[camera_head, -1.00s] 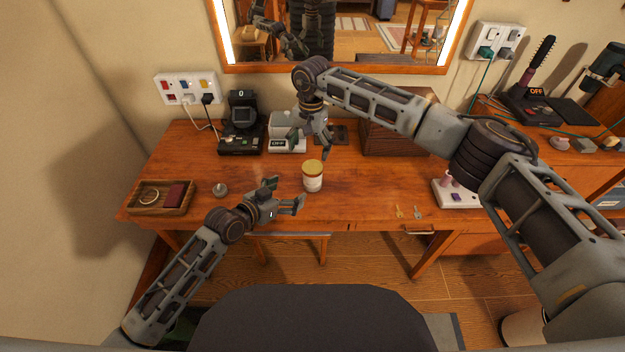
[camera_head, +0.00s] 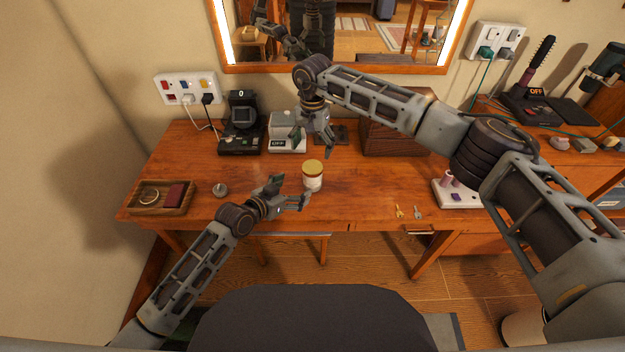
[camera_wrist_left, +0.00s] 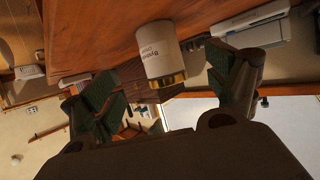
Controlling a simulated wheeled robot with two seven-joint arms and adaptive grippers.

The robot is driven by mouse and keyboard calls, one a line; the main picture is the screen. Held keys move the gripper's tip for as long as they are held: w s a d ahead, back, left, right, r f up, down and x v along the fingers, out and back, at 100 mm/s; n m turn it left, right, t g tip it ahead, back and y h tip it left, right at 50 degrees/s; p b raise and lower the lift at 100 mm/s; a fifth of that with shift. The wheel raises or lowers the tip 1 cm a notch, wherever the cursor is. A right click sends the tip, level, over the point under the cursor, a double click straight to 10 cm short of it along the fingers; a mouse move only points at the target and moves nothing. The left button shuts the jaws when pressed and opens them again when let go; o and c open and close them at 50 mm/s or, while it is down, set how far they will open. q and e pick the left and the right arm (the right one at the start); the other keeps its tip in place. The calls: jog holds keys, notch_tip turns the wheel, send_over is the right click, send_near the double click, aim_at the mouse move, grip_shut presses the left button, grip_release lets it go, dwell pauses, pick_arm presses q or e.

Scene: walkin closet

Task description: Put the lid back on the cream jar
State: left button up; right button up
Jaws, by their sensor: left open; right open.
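The white cream jar (camera_head: 313,183) stands upright on the wooden desk, with the gold lid (camera_head: 313,167) on its top. I cannot tell how firmly the lid sits. My left gripper (camera_head: 292,193) is open just left of the jar, its fingers pointing towards it. In the left wrist view, the jar (camera_wrist_left: 156,46) and its gold lid (camera_wrist_left: 168,80) appear upside down, between and beyond the open fingers. My right gripper (camera_head: 314,144) is open and empty, pointing down above and behind the jar.
A wooden tray (camera_head: 137,208) and a small round grey item (camera_head: 220,189) lie to the left. Dark and white devices stand at the back, near a wooden box (camera_head: 372,142). A white organiser (camera_head: 447,198) is at the right. Desk right of the jar is mostly clear.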

aim_at(313, 166)
pick_arm(q)
jog(key=shift+x, duration=5.5)
grip_shut()
pick_arm(e)
jog(key=shift+f, duration=0.1)
jog(key=shift+f, duration=3.9)
